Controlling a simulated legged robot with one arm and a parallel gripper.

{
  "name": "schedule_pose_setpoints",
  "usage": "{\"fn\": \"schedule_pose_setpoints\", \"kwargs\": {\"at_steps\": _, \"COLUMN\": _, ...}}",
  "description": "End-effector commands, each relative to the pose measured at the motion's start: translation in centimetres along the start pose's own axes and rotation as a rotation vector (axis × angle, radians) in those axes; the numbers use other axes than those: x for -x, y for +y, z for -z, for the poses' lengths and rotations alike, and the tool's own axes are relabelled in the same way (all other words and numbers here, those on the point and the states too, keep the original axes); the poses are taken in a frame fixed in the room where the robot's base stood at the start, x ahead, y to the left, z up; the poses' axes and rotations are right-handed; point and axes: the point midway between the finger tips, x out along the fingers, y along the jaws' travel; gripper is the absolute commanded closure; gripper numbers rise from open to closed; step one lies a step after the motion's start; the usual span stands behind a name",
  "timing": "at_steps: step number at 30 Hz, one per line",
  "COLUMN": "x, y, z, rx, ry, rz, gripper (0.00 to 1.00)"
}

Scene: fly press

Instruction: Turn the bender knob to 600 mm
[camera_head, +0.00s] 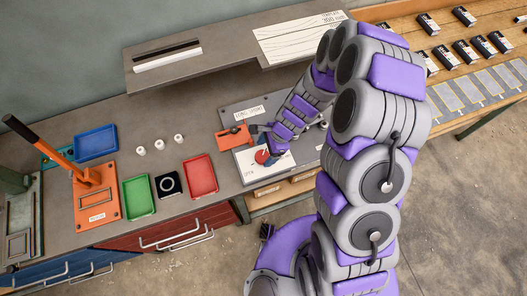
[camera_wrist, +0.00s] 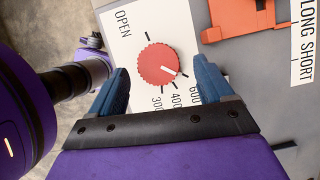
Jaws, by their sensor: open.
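The bender knob (camera_wrist: 158,62) is a round red dial on a white panel (camera_wrist: 130,40) marked OPEN, 300, 400 and 600. Its white pointer is angled to the lower right in the wrist view, toward the tick mark nearest the 600 label (camera_wrist: 195,96). My gripper (camera_wrist: 160,70) is open, with one blue finger on each side of the knob and a visible gap on both sides. In the head view, the knob (camera_head: 261,157) is partly hidden by my gripper (camera_head: 268,147). Whether the fingers are level with the knob's height is hard to tell.
An orange block (camera_head: 234,137) and a LONG/SHORT label (camera_head: 249,113) are close to the knob. Red (camera_head: 200,175), green (camera_head: 138,197) and blue (camera_head: 96,143) trays sit to the left, with an orange lever press (camera_head: 96,195). A raised shelf (camera_head: 215,62) stands behind.

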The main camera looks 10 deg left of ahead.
Motion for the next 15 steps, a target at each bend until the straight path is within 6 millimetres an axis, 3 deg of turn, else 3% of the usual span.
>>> {"fn": "schedule_pose_setpoints", "kwargs": {"at_steps": 15, "x": 10.3, "y": -0.4, "z": 0.0, "rx": 0.000, "ry": 0.007, "rz": 0.004, "gripper": 0.20}}
